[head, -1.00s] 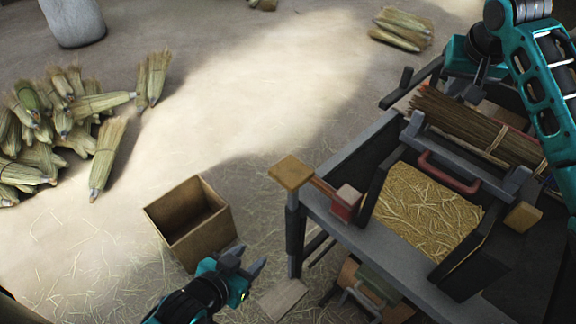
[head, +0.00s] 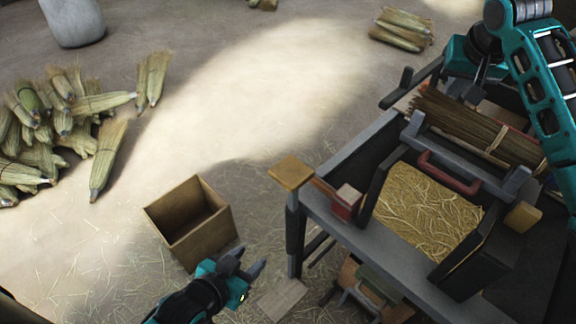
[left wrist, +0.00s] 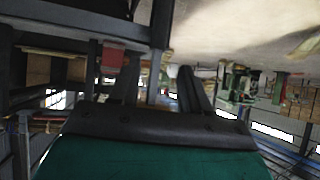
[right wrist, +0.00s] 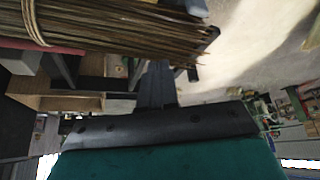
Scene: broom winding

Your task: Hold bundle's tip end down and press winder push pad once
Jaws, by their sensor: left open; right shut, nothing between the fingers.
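The brown bristle bundle (head: 470,122) lies across the grey cradle on the bench, bound with a pale band. Its loose tips point left in the head view, and they spread across the top of the right wrist view (right wrist: 130,25). My right gripper (right wrist: 155,80) is shut and empty, close to the tip end; whether it touches the bristles I cannot tell. A tan square pad (head: 291,172), apparently the push pad, tops a post at the bench's left corner. My left gripper (head: 248,264) is open and empty, lower and left of the pad.
A red block (head: 346,203) sits beside the pad. A straw-filled bin (head: 425,210) with a red handle (head: 445,175) stands on the bench. An open wooden box (head: 190,222) is on the floor near my left gripper.

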